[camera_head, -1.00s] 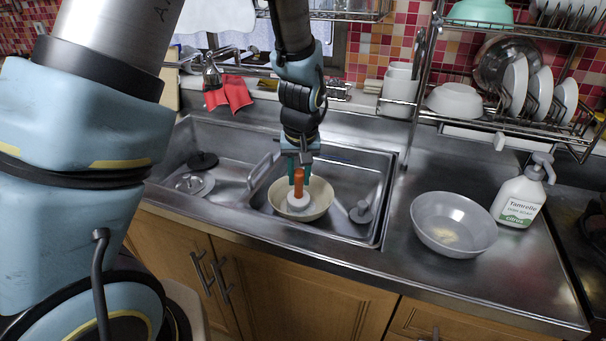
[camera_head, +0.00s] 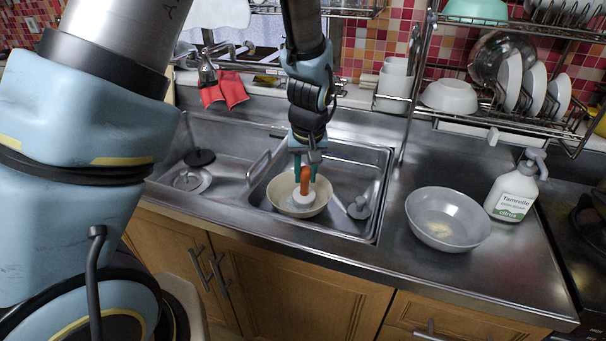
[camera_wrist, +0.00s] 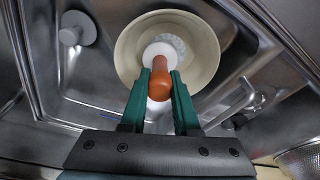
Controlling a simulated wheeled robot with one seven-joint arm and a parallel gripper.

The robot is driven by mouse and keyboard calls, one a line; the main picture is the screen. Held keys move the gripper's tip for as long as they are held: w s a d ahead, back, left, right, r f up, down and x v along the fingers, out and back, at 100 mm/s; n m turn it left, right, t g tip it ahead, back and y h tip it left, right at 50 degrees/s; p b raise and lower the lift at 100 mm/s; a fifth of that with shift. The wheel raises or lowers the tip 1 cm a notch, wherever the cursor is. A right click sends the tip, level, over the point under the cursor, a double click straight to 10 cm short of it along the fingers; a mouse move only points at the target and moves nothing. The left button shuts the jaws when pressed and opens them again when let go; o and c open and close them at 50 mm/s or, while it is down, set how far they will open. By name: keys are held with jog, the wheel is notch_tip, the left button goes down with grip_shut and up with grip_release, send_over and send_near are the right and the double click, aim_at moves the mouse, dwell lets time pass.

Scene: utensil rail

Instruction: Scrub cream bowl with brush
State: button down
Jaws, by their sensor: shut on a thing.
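The cream bowl (camera_head: 284,203) sits in the sink basin in the head view; it also shows in the wrist view (camera_wrist: 205,45). The brush has an orange handle (camera_head: 305,178) and a round white head (camera_head: 303,198). In the wrist view the handle (camera_wrist: 160,78) is between the green fingertips of my gripper (camera_wrist: 160,82), which is shut on it. The white head is inside the bowl, over its bottom. Whether the bristles touch the bowl is hard to tell. My gripper (camera_head: 305,165) is above the bowl, pointing down.
A grey bowl (camera_head: 448,218) with residue and a soap bottle (camera_head: 514,188) stand on the counter to the right. A dish rack (camera_head: 515,115) is at the back right. The sink's left side holds a drain piece (camera_head: 192,180).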

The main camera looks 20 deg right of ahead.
jog(key=shift+w+f, duration=0.1)
jog(key=shift+w, duration=0.3)
jog(key=shift+w+a, duration=0.15)
jog(key=shift+w, duration=0.15)
jog(key=shift+w+a, duration=0.15)
jog(key=shift+a, duration=0.3)
jog(key=shift+s+a, duration=0.2)
jog(key=shift+a, duration=0.2)
jog(key=shift+s+a, duration=0.1)
jog(key=shift+s, duration=0.25)
jog(key=shift+s+d+p, duration=0.55)
jog(key=shift+s+d, duration=0.1)
jog(key=shift+w+d, duration=0.25)
jog(key=shift+d, duration=0.1)
jog(key=shift+w+a, duration=0.4)
